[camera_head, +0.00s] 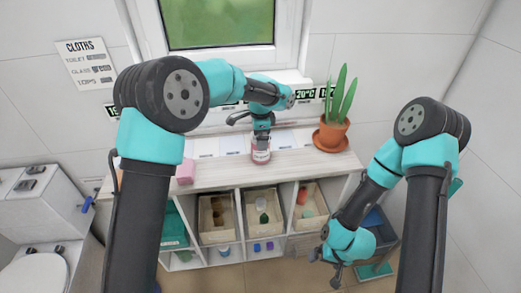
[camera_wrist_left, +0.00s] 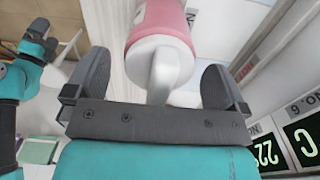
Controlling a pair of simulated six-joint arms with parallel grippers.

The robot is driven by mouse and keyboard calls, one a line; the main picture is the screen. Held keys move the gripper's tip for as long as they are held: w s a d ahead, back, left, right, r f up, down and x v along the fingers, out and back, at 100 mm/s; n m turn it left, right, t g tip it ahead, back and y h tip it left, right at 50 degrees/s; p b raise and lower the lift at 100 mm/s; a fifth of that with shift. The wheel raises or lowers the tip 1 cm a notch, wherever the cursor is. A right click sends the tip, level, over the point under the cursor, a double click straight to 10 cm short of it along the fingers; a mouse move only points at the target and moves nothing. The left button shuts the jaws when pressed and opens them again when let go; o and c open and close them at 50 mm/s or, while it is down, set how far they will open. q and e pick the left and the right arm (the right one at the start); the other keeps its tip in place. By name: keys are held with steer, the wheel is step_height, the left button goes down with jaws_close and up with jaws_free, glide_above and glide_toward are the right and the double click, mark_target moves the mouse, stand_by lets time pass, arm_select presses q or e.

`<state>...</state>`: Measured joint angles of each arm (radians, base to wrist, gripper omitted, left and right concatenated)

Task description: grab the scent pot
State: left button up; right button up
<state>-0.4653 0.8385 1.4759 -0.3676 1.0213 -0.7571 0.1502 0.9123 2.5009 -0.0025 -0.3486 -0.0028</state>
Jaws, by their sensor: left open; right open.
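A small pink-and-white container (camera_head: 261,156), which looks like the scent pot, stands on the wooden cart top near the middle. In the left wrist view its pink body and white end (camera_wrist_left: 160,58) show between the fingers. My left gripper (camera_head: 262,138) is right above and around its upper part in the head view. It is open, with a gap on each side of the white part in the wrist view (camera_wrist_left: 156,82). My right gripper (camera_head: 328,270) is open and empty, low in front of the cart's right end.
A potted cactus (camera_head: 332,132) stands on the cart top to the right. A pink block (camera_head: 184,172) lies to the left. Bins (camera_head: 216,218) with items fill the cubbies below. The window wall is close behind. A toilet (camera_head: 35,275) is at lower left.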

arm_select(q)
steer(key=shift+f, duration=0.85)
steer(key=c, duration=1.6)
steer(key=shift+r, duration=0.1)
steer(key=shift+r, duration=1.6)
steer(key=shift+s+r, duration=0.15)
steer(key=shift+s, duration=0.2)
steer(key=s+r, duration=0.1)
steer(key=s, duration=1.4)
steer(key=shift+s+r, duration=0.2)
